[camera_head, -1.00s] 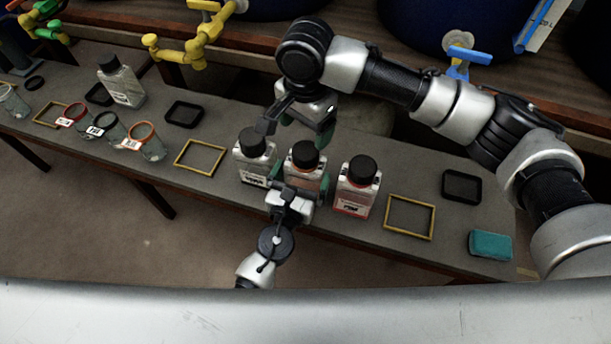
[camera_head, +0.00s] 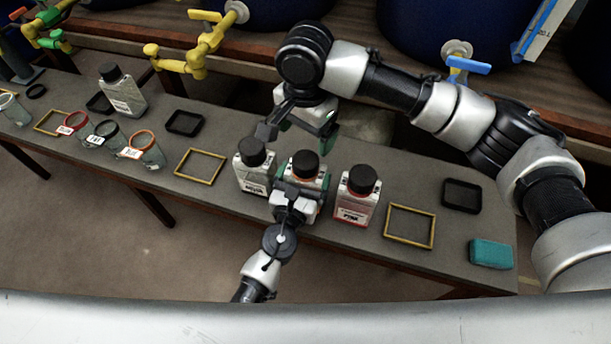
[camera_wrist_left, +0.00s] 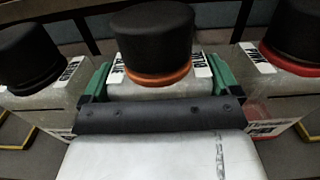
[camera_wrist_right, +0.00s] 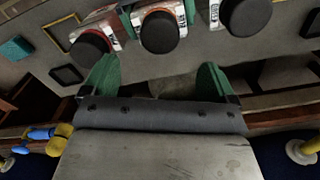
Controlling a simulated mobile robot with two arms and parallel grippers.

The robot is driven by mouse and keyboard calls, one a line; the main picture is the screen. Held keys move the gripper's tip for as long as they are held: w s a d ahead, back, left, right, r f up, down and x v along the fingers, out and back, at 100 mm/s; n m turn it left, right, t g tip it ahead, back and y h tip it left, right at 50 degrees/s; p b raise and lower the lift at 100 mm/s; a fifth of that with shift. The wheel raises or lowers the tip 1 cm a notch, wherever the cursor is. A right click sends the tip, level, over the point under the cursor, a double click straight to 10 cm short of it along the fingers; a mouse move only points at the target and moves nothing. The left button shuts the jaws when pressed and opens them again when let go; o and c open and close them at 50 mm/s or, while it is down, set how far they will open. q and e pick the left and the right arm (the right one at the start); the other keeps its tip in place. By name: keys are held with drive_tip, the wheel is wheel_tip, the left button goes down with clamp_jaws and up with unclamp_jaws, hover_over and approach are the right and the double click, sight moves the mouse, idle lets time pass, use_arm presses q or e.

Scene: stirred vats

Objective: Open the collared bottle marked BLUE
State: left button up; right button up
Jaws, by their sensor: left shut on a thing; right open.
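The bottle marked BLUE (camera_wrist_left: 152,88) has an orange collar (camera_wrist_left: 158,77) and a black cap (camera_wrist_left: 153,35); its label reads in the left wrist view. In the head view its cap (camera_head: 305,163) is the middle one of three in a row. My left gripper (camera_head: 299,184) is shut on this bottle's body from the front, below the collar. The bottle stands upright with its cap on. My right gripper (camera_head: 303,134) is open and empty, above and behind the bottle, with its fingers (camera_wrist_right: 158,78) pointing toward the row. The bottle's lower body is hidden by my left gripper.
A black-collared bottle (camera_head: 252,176) stands left of it and a red-collared bottle (camera_head: 354,204) right, both close. Yellow frames (camera_head: 410,227), black trays (camera_head: 461,196), a teal block (camera_head: 491,254) and collared beakers (camera_head: 146,152) share the table. Vats with taps (camera_head: 464,66) stand behind.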

sight(305, 159)
drive_tip(key=shift+n, duration=0.7)
wheel_tip(305, 159, down, 9)
drive_tip(key=shift+r, duration=0.2)
drive_tip(key=c, duration=1.1)
drive_tip(key=shift+r, duration=0.2)
drive_tip(key=shift+r, duration=0.9)
drive_tip(key=shift+r, duration=2.05)
